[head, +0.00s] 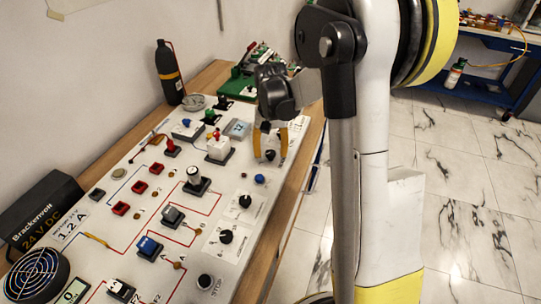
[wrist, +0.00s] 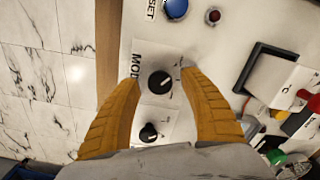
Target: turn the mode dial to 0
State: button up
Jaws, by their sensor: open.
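The mode dial (wrist: 160,82) is a small black round knob on a white plate, with the letters "MOD" visible beside it in the wrist view. Its pale pointer line is small, and I cannot read which number it marks. My gripper (wrist: 160,75) is open, with one yellow finger on each side of the dial. I see gaps between the fingers and the knob and no clear contact. In the head view my gripper (head: 270,157) points down over the far right part of the panel, with the dial (head: 270,155) showing dark between the fingertips.
A second black knob (wrist: 149,133) sits close to the dial. A blue reset button (wrist: 176,8) and a small red light (wrist: 213,16) lie on the other side. A grey-framed white switch (wrist: 270,80) stands to the right. The panel (head: 150,215) carries several other switches and knobs.

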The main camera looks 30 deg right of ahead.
jog(key=shift+f, duration=0.15)
grip_shut()
jog(key=shift+m, duration=0.4)
jog(key=m+p, duration=0.1)
jog(key=m, duration=0.3)
jog(key=shift+m, duration=0.3)
jog(key=m, duration=0.4)
jog(key=shift+m+p, duration=0.3)
jog(key=shift+m, duration=0.1)
